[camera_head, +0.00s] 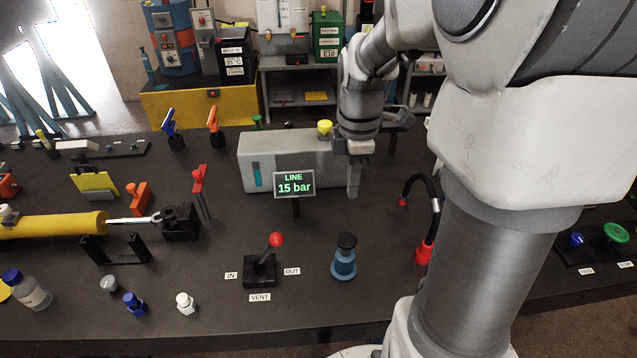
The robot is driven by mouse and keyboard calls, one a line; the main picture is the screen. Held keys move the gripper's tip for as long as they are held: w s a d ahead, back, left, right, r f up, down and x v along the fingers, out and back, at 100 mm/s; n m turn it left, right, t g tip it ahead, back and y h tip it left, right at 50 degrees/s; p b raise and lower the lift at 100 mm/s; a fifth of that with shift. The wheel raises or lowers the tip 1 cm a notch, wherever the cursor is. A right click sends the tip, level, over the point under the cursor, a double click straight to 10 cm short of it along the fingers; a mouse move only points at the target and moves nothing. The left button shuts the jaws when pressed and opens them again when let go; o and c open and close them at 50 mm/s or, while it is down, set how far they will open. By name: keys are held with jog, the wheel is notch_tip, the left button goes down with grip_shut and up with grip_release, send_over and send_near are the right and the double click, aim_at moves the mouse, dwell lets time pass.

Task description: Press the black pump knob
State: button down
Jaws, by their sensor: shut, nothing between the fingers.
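The black pump knob (346,241) sits on top of a round blue base (343,265) on the dark bench, right of the red-tipped lever. The knob stands upright and nothing covers it. My gripper (353,190) points down with its fingers shut and empty. In the picture it is above the knob, in front of the right end of the grey tank, and clear of the knob. Its exact height over the bench is hard to tell from this view.
A display reading "LINE 15 bar" (294,185) stands left of my gripper. The red-tipped lever (275,240) is left of the knob. A black hose with a red end (425,252) is to its right. The grey tank (262,165) is behind. Bare bench surrounds the knob.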

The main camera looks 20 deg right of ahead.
aim_at(347, 240)
notch_tip(347, 240, down, 14)
jog(key=shift+r, duration=0.1)
dwell(0.6)
jog(key=shift+s+f+b, duration=0.1)
jog(key=shift+f+b, duration=1.25)
jog(key=shift+f, duration=0.4)
jog(key=shift+s, duration=0.1)
jog(key=shift+a+r+p, duration=0.1)
jog(key=shift+r+p, duration=0.3)
jog(key=shift+p, duration=0.05)
notch_tip(347, 240, up, 14)
jog(key=p, duration=0.3)
jog(key=shift+w+f, duration=0.15)
jog(key=shift+w, duration=0.05)
